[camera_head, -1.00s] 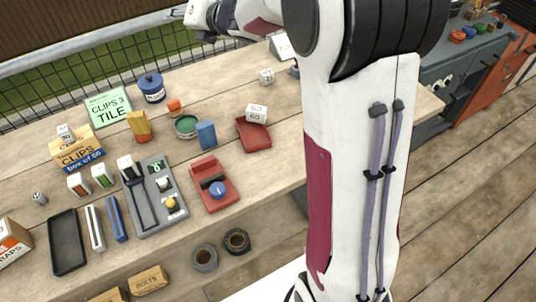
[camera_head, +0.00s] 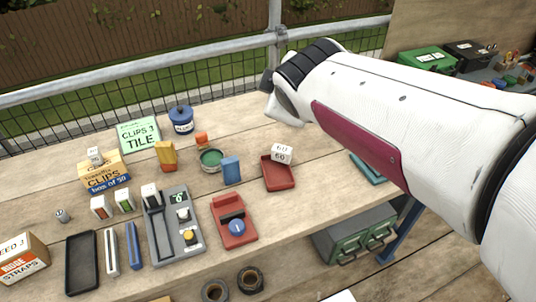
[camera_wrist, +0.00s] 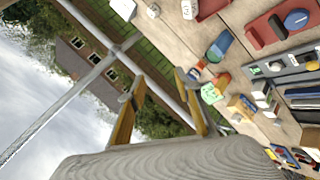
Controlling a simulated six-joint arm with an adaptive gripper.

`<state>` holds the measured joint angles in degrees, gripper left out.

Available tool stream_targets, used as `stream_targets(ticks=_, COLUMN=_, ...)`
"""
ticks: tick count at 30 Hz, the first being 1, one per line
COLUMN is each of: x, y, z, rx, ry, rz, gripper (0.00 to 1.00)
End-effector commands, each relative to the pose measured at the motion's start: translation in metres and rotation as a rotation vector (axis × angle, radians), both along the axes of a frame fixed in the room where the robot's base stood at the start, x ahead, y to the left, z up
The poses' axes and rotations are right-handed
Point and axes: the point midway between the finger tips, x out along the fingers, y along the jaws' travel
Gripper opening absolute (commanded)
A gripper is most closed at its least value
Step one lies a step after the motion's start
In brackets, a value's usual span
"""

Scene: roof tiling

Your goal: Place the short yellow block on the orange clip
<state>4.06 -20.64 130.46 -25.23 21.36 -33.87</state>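In the head view my gripper is not visible.
A green sign (camera_head: 139,134), a blue lidded pot (camera_head: 181,119), a green tin (camera_head: 211,160) and a blue block (camera_head: 231,170) stand close around. A red tray (camera_head: 278,176) with white cubes lies to the right. A metal railing (camera_head: 230,62) runs behind the bench.

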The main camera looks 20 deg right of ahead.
Motion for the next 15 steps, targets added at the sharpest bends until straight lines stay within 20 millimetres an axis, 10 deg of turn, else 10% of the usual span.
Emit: stream_targets(ticks=15, x=-0.161, y=0.051, z=-0.062, rx=0.610, ry=0.178, rz=-0.492, gripper=0.33)
